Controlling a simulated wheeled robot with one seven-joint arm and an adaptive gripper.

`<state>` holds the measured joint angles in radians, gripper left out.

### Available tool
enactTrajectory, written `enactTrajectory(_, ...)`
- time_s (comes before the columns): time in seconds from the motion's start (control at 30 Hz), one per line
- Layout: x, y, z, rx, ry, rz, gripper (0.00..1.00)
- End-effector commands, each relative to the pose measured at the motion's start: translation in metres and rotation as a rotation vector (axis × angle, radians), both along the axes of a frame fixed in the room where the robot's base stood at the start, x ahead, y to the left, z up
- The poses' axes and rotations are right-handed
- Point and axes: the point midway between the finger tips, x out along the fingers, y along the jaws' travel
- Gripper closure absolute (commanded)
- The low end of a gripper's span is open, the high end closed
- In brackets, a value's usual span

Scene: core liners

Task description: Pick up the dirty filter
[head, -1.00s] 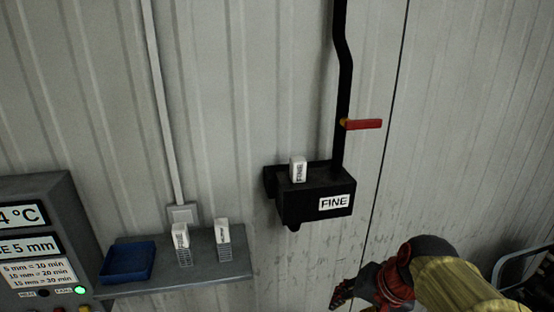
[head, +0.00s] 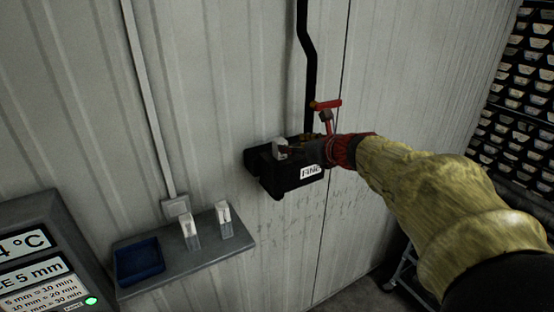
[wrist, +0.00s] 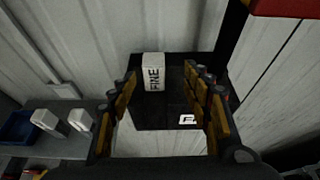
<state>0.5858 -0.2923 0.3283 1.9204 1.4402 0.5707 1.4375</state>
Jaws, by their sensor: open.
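A small white filter block marked FINE (wrist: 154,72) stands upright in the top of the black wall-mounted housing (head: 290,180), which bears a FINE label. In the head view the filter (head: 279,147) is partly hidden by my gripper (head: 300,150). In the wrist view my gripper (wrist: 160,105) is open, with its fingers to either side of the housing's front and the filter beyond, between the fingertips and nearer the left one. I cannot tell whether any finger touches it.
A red-handled valve (head: 326,104) on the black pipe (head: 304,60) is just above my gripper. At left, a grey shelf (head: 200,252) holds a blue tray (head: 138,262) and two white filters (head: 224,220) in holders. A control box (head: 35,260) stands lower left.

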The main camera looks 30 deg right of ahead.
Motion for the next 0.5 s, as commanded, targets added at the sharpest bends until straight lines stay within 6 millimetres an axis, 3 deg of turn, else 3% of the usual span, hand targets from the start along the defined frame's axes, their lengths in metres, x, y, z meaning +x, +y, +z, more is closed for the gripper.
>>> enactTrajectory(0.5,0.047,0.008,-0.021,0.024,0.004,-0.005,0.51)
